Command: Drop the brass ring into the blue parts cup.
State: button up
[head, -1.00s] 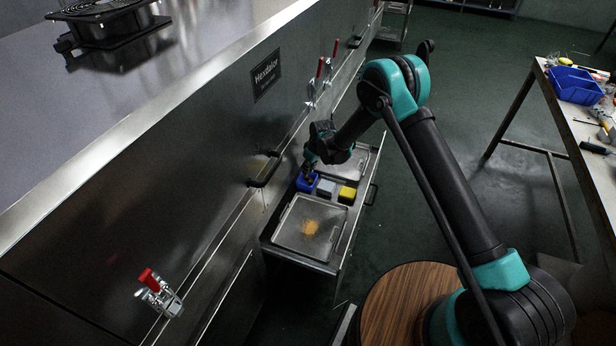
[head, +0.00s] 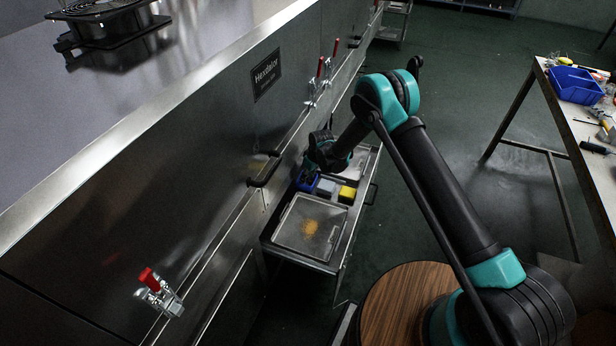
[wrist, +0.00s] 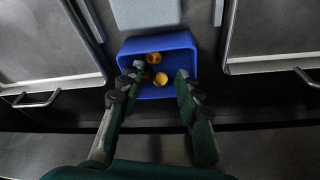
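The blue parts cup (wrist: 166,43) is below my gripper (wrist: 156,84) in the wrist view, with a few small brass-coloured pieces inside. One round piece (wrist: 160,79) lies near the cup's front wall and another (wrist: 153,57) farther back. I cannot tell for sure which is the brass ring. My gripper's fingers are apart, one toward each side of the cup, and nothing is clearly held between them. In the head view the blue cup (head: 304,185) is partly hidden under my wrist.
A grey cup (head: 326,187) and a yellow cup (head: 347,194) stand in a row beside the blue one. A metal tray (head: 293,241) with orange-yellow material lies in front, another tray (head: 361,163) behind. The dryer's steel wall (head: 215,165) rises close on the left.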

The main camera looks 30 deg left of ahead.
jog(key=w+v, duration=0.1)
jog(key=v, duration=1.1)
jog(key=shift+s+r, duration=0.2)
jog(key=shift+s, duration=0.35)
jog(key=w+d+r+m+t, duration=0.1)
jog(key=d+r+m, duration=0.1)
jog(key=d+r, duration=0.6)
jog(key=w+d+r+m, duration=0.15)
jog(key=d+r, duration=0.25)
jog(key=d, duration=0.8)
jog(key=w+d+r+m+t, duration=0.1)
jog(key=d+r+m, duration=0.2)
jog(key=d+r, duration=0.55)
jog(key=s+d+r+m+h, duration=0.15)
jog(key=s+d, duration=0.25)
jog(key=d, duration=0.6)
jog(key=s+d+r+m, duration=0.1)
jog(key=s+d+m, duration=0.3)
jog(key=d, duration=0.5)
jog(key=s+d+f+m+t+h, duration=0.1)
jog(key=s+d+f+m, duration=0.1)
jog(key=s+d, duration=0.9)
jog(key=s+m, duration=0.1)
jog(key=s, duration=0.2)
jog(key=shift+d, duration=0.2)
